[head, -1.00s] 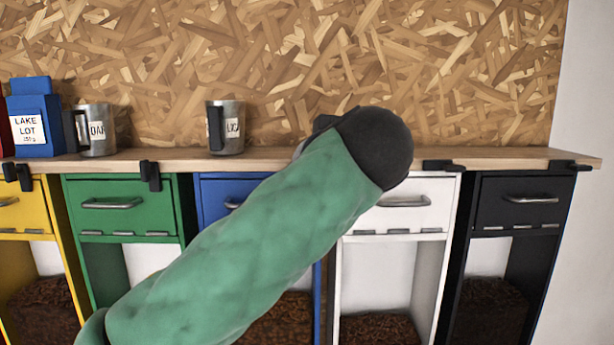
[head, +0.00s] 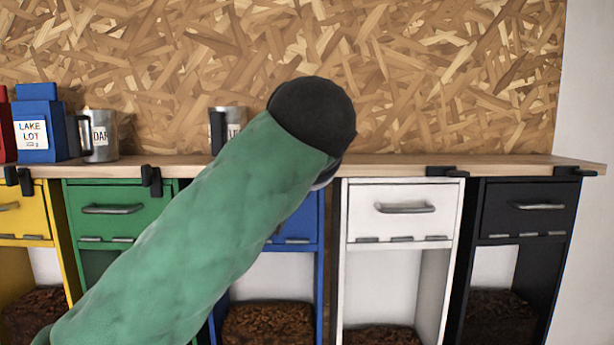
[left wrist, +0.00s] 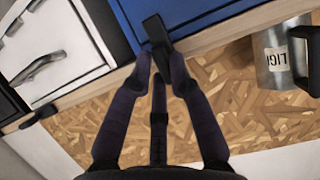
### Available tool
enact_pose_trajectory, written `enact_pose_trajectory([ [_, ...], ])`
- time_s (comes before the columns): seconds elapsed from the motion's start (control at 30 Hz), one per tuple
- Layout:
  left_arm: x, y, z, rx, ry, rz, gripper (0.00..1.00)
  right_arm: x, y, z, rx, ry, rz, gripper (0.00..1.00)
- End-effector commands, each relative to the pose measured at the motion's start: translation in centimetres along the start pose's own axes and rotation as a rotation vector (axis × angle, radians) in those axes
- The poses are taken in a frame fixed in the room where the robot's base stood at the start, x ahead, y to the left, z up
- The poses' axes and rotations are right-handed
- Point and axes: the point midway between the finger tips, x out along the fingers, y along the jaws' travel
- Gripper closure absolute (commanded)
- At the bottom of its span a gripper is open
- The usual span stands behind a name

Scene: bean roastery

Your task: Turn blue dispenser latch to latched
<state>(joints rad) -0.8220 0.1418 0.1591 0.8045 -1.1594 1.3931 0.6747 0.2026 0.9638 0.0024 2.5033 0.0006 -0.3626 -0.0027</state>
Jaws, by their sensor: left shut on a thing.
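The blue dispenser (head: 302,232) stands between the green and white ones in the head view, its drawer front mostly hidden behind my left arm. In the left wrist view, which is turned over, its blue front (left wrist: 200,14) is at the top. The black latch (left wrist: 154,28) sits at the shelf edge, and its end overlaps the blue front. My left gripper (left wrist: 162,68) is shut on the latch, with its fingers on either side of it. In the head view the left gripper and the blue latch are hidden behind my green-sleeved arm. My right gripper is not in view.
The green dispenser's latch (head: 151,181) hangs down over its front. The white dispenser's latch (head: 445,171) lies along the shelf edge (head: 400,166). A metal mug (head: 232,118) stands on the shelf and shows near the gripper in the left wrist view (left wrist: 282,62).

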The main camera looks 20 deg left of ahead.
Motion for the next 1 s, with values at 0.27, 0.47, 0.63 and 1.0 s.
enact_pose_trajectory([
  [0.27,0.1,0.1,0.1,-0.01,-0.002,0.004,1.0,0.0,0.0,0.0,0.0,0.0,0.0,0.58],
  [0.47,0.0,0.1,0.1,-0.009,-0.002,0.004,0.75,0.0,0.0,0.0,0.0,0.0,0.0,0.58],
  [0.63,0.0,0.0,0.1,-0.009,-0.002,0.004,0.56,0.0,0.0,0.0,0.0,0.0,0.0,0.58],
  [1.0,-1.0,0.1,0.0,-0.009,0.001,0.006,0.56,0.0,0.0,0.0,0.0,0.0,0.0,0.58],
])
